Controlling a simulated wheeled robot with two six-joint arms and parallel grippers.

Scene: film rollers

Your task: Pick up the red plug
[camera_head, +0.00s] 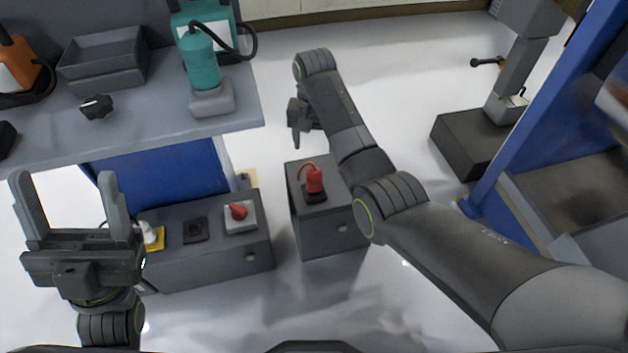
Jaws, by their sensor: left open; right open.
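The red plug (314,180) stands upright in a dark base on top of a small grey cabinet (327,226), with a thin red loop at its upper left. My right gripper (297,138) hangs above and behind the plug, near the cabinet's far left corner, apart from it. It is seen edge-on; it is open, with nothing visible in it. My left gripper (63,190) is at the far left, its two fingers pointing up and wide apart, empty. It is well away from the plug.
A longer grey cabinet (206,266) carries a red rotary switch (238,211), a black square part (195,230) and a white part on a yellow base (151,238). A bench (150,130) holds a teal device (202,62) and grey tray. A blue frame (540,110) stands right.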

